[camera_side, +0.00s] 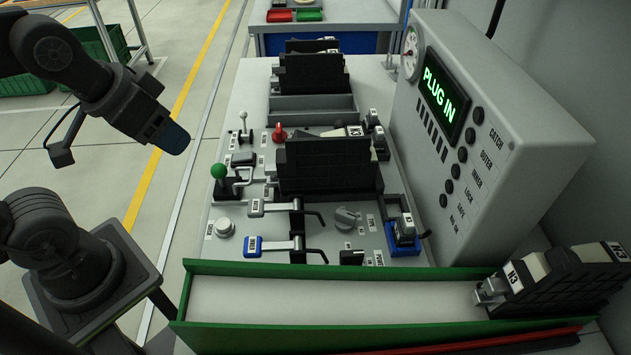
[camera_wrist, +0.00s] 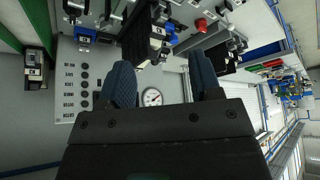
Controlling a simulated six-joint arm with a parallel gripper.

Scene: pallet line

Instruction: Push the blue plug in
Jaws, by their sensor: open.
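A small dark plug block with a white label (camera_side: 404,228) sits at a blue base (camera_side: 390,242) at the right of the control panel, below the big grey cabinet. I cannot tell how deep it sits. A blue-based part that looks like the same one shows at the upper left of the wrist view (camera_wrist: 85,34). My gripper (camera_side: 174,138) hangs at the upper left of the side view, well apart from the panel. In the wrist view its two blue-grey fingers (camera_wrist: 163,78) stand apart with nothing between them; the gripper is open.
The grey cabinet (camera_side: 520,130) has a lit screen (camera_side: 445,95) reading "PLUG IN". A green-edged tray (camera_side: 330,300) runs along the front.

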